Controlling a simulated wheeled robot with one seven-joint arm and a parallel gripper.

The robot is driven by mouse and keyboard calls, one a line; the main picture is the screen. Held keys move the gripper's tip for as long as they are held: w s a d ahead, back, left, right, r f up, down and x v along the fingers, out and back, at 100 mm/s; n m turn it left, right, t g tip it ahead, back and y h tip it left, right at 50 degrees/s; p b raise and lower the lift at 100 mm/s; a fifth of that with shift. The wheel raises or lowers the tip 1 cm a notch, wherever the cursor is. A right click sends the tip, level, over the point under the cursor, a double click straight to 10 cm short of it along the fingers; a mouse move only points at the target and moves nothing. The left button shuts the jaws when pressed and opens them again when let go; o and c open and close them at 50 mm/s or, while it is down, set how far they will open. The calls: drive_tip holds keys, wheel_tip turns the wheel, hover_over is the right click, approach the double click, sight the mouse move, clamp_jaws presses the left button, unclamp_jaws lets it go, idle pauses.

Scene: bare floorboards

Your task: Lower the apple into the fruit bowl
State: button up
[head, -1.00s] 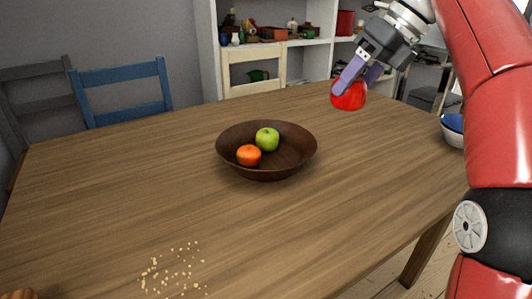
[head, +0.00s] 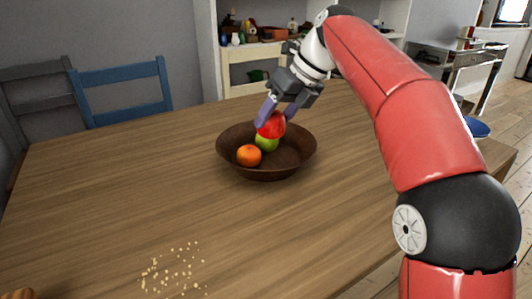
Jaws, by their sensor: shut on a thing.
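The red apple (head: 272,125) is between the purple fingers of my gripper (head: 269,117), which is shut on it. In the head view the apple appears over the back part of the brown fruit bowl (head: 297,166) and overlaps the top of a green apple (head: 266,144). I cannot tell whether the two touch. An orange fruit (head: 249,155) lies in the bowl, left of and nearer than the green apple. The right part of the bowl's inside is bare.
The wooden table (head: 130,180) is mostly clear around the bowl. Crumbs (head: 172,270) lie near its front edge, and a brown object (head: 18,294) shows at the lower left corner.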

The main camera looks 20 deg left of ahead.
sight(269, 137)
drive_tip(key=shift+a+f, duration=0.2)
drive_tip(key=shift+a, duration=0.05)
drive_tip(key=shift+a, duration=0.15)
drive_tip(key=shift+a, duration=0.3)
drive_tip(key=shift+f, duration=0.1)
idle(0.5)
drive_tip(key=shift+f+b, duration=1.2)
drive_tip(key=shift+f, duration=1.1)
drive_tip(key=shift+f+b, duration=0.4)
drive_tip(key=shift+f, duration=0.35)
drive_tip(key=o, duration=1.1)
